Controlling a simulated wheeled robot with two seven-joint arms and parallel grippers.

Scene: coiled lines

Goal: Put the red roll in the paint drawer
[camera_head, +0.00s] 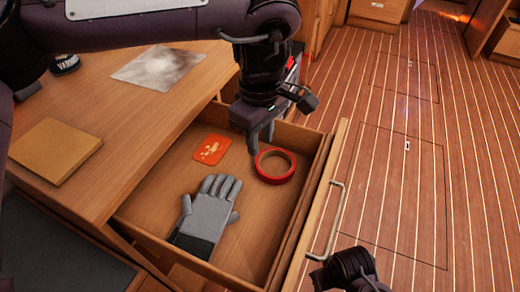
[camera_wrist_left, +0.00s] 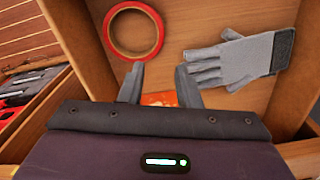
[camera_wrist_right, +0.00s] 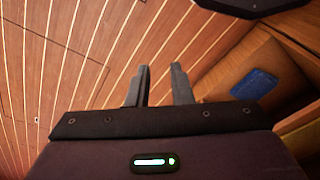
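The red roll (camera_head: 277,181), a ring like a roll of tape, lies flat in the open wooden drawer (camera_head: 262,235), near its far right corner. It also shows in the left wrist view (camera_wrist_left: 136,55). My left gripper (camera_head: 262,142) is inside the drawer area, just left of and beyond the roll. Its fingers are parted and empty, and the roll lies apart from them, past the fingertips. An orange card (camera_head: 211,150) with pale marks lies in the same drawer. My right gripper (camera_wrist_right: 159,70) is open and empty, outside the drawer front.
A grey glove (camera_head: 208,212) lies in the drawer. The drawer front has a metal handle (camera_head: 336,208). The striped floor at right is clear. A blue item (camera_wrist_right: 254,84) sits in a lower compartment.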

